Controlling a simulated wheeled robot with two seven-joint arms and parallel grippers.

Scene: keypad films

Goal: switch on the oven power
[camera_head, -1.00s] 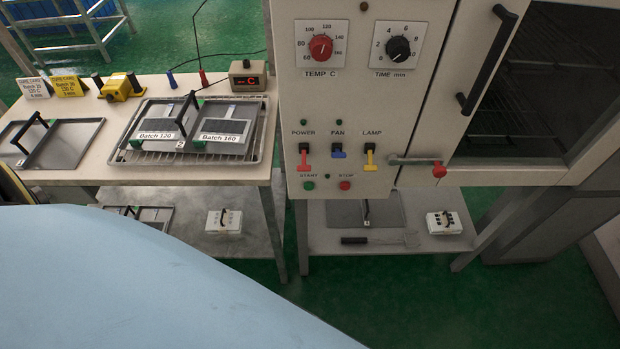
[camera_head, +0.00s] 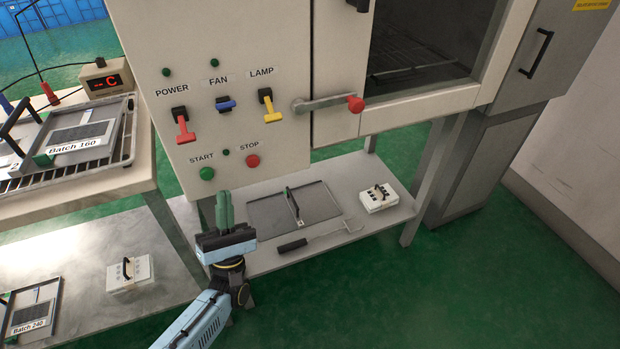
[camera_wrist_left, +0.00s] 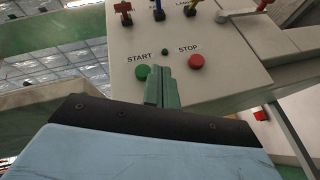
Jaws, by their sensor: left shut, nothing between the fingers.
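The oven's control panel (camera_head: 232,145) faces me in the head view. The red POWER switch (camera_head: 183,126) hangs down below its label at the panel's left. The blue FAN switch (camera_head: 225,104) and yellow LAMP switch (camera_head: 267,105) are to its right. The green START button (camera_head: 207,174) and red STOP button (camera_head: 252,161) sit lower. My left gripper (camera_head: 224,204) is shut and empty, its green fingers pointing up just below START. In the left wrist view the fingertips (camera_wrist_left: 161,72) overlap START's right edge; contact cannot be told. The POWER switch (camera_wrist_left: 123,16) shows at the top. My right gripper is not in view.
The red-knobbed door handle (camera_head: 328,103) sticks out right of the switches. A bench with trays (camera_head: 75,195) stands at the left. The lower shelf (camera_head: 345,190) holds a tray, a tool and a white box. Green floor is clear at the right.

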